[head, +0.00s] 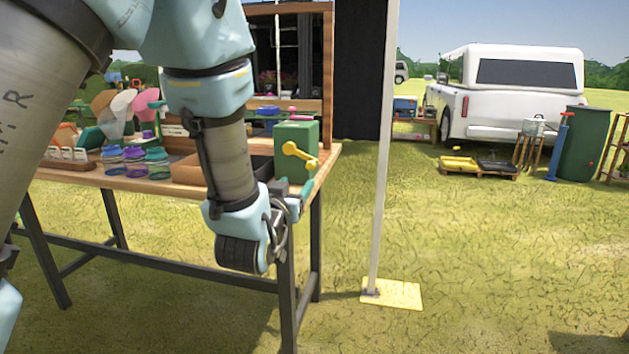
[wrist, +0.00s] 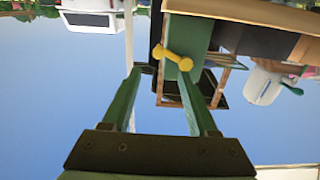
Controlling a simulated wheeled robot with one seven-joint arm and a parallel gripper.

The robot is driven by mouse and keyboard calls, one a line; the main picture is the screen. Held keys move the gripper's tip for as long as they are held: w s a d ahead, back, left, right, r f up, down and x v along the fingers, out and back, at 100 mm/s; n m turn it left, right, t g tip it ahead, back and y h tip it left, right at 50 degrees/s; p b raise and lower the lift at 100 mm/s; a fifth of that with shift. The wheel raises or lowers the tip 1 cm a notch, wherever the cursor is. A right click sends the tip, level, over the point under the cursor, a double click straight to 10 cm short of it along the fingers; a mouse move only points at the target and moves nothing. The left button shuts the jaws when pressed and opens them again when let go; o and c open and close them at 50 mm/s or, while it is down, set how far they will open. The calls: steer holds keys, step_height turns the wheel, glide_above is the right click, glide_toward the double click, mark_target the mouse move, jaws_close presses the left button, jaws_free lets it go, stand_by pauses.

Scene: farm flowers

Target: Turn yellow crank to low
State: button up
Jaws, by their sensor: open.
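The yellow crank (head: 301,156) is on the side of a green box (head: 296,134) at the right end of the wooden table. It slants, with a knob at each end. In the wrist view, which looks upside down, the yellow crank (wrist: 173,59) lies across the green box (wrist: 187,38), just beyond the fingertips. My gripper (wrist: 165,74) is open and empty, its right finger close to the crank's lower right knob; I cannot tell if they touch. In the head view my wrist hides most of the gripper.
The wooden table (head: 133,183) holds several jars (head: 134,160) and a dark tray (head: 187,171) left of the box. A white pole (head: 383,150) stands on a yellow base (head: 392,294) right of the table. Open grass lies further right, with a white truck (head: 510,95) behind.

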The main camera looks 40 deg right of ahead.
mark_target(310, 167)
steer(key=p+x, duration=0.1)
steer(key=x, duration=0.9)
steer(key=shift+d+r, duration=0.1)
steer(key=shift+d, duration=0.3)
jaws_close()
stand_by(0.9)
